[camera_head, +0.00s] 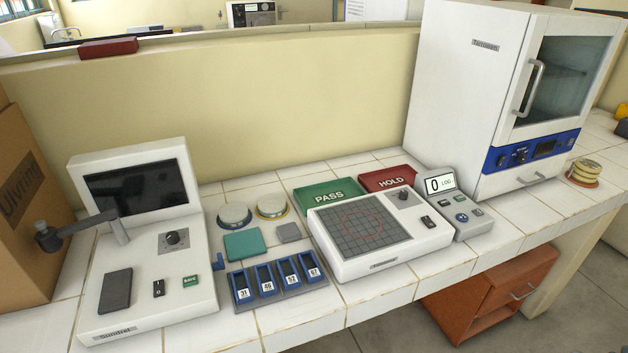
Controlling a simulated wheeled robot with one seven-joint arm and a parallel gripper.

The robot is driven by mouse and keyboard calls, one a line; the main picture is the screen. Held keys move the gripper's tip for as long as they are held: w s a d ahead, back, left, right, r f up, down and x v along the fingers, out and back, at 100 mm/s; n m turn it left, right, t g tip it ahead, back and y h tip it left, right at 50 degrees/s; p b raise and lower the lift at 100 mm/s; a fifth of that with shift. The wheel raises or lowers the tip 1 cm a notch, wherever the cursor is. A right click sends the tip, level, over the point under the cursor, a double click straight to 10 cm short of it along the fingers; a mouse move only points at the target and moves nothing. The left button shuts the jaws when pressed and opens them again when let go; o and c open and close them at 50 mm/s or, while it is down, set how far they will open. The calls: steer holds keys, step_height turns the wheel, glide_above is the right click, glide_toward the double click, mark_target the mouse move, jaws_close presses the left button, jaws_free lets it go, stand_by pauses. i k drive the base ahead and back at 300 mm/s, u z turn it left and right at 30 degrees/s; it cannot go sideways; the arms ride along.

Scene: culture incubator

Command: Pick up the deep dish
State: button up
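Two round lidded dishes stand side by side on the white tiled bench, behind the teal pad. The left dish (235,214) has a pale top and a blue-grey lower edge. A small stack of round yellowish dishes (584,171) stands at the far right beside the incubator, with an orange-brown base. From this angle I cannot tell for sure which one is the deep dish. My gripper is not in view.
A white instrument with a screen (143,240) stands left, its jointed side arm reaching out. Around the dishes are a teal pad (244,245), a blue numbered rack (275,281), a green PASS tray (328,195), a red HOLD tray (387,178), a gridded device (365,232) and the closed incubator (470,90).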

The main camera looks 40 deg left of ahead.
mark_target(268, 216)
steer(key=u, duration=0.6)
steer(key=i, duration=0.8)
steer(key=u, duration=1.3)
steer(key=i, duration=0.4)
steer(key=u, duration=0.4)
